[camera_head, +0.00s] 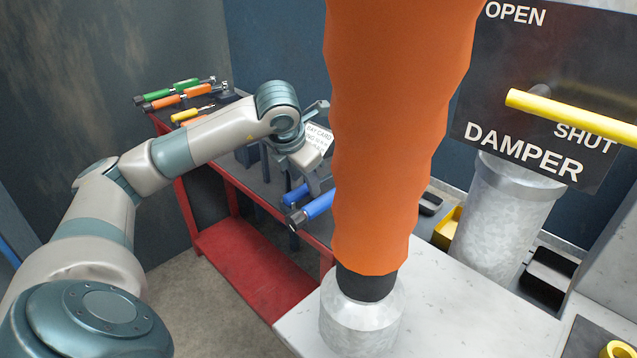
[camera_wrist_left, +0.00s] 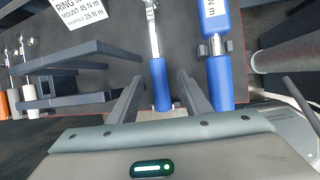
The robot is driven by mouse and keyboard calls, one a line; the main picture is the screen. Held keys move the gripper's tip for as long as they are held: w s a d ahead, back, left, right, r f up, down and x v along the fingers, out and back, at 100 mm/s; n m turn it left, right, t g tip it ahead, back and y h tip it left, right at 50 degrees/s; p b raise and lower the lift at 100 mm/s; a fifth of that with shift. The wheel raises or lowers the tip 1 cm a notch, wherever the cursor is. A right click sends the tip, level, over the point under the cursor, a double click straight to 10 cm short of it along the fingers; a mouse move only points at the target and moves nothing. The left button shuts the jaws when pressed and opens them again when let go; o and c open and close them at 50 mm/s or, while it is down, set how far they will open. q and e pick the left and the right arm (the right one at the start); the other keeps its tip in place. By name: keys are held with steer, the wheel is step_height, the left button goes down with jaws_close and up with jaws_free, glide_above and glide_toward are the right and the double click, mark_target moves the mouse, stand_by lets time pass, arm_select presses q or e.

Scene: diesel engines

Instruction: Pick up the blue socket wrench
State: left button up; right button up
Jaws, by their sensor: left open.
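The blue socket wrench (camera_wrist_left: 159,82) lies on the dark bench top, with a slim chrome shaft, a round head at the far end and a blue handle. In the left wrist view its handle is between the open fingers of my left gripper (camera_wrist_left: 161,77), with no visible grip on it. In the head view my left gripper (camera_head: 312,180) is low over the bench, beside the blue handle (camera_head: 295,195). My right gripper is out of view.
The red-framed bench (camera_head: 240,184) holds green- and orange-handled tools (camera_head: 183,94) at its far left. A lettered card (camera_wrist_left: 78,12) and dark upright brackets (camera_wrist_left: 75,48) are near the gripper. A thick orange-wrapped pipe (camera_head: 395,130) hides part of the bench.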

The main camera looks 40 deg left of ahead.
arm_select(q)
steer(key=shift+x, duration=1.75)
steer(key=shift+a, duration=0.1)
steer(key=shift+r, duration=0.1)
jaws_close()
